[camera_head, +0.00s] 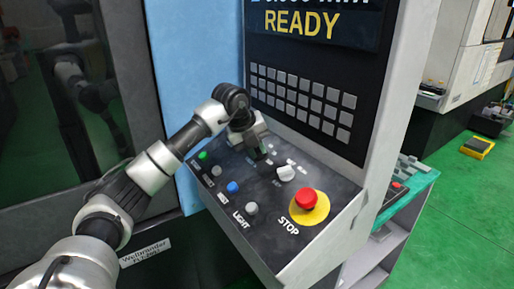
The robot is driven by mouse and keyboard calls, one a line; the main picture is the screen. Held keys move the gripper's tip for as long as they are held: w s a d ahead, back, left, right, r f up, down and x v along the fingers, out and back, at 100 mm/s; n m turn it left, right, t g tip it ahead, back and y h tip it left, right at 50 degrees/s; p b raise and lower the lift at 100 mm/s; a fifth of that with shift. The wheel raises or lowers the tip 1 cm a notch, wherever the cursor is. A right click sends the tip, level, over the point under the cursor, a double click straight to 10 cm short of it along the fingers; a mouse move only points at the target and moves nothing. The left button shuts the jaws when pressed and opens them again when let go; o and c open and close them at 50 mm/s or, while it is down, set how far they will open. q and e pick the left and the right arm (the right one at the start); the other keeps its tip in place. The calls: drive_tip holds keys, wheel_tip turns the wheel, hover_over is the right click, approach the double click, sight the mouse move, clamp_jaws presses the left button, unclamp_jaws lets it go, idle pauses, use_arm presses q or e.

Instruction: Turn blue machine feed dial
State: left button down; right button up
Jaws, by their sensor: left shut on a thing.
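The blue machine (198,75) has a dark sloping control panel (270,240) below its screen. My left gripper (258,154) points down at the back part of this panel. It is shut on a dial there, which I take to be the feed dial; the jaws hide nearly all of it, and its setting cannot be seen. A light grey knob (286,173) stands just right of the jaws, apart from them. The small labels beside it are too blurred to read. My right gripper is not in view.
A red stop button (306,199) on a yellow disc is at the panel's right. Green (203,155), blue (232,187) and grey (251,208) buttons line the front left. A keypad (302,98) rises behind. A teal-topped cart (418,187) stands at right.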

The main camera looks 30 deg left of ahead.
use_arm(q)
drive_tip(key=m, duration=0.6)
drive_tip(key=shift+s+a, duration=0.1)
drive_tip(key=shift+a, duration=0.1)
drive_tip(key=m, duration=0.4)
drive_tip(key=shift+a, duration=0.1)
drive_tip(key=m, duration=0.3)
drive_tip(key=shift+a+m, duration=0.15)
drive_tip(key=shift+m, duration=0.25)
drive_tip(key=m, duration=0.4)
drive_tip(key=shift+a, duration=0.1)
drive_tip(key=shift+w+r+m, duration=0.1)
drive_tip(key=shift+w+m, duration=0.1)
drive_tip(key=shift+m, duration=2.2)
drive_tip(key=c, duration=1.1)
unclamp_jaws()
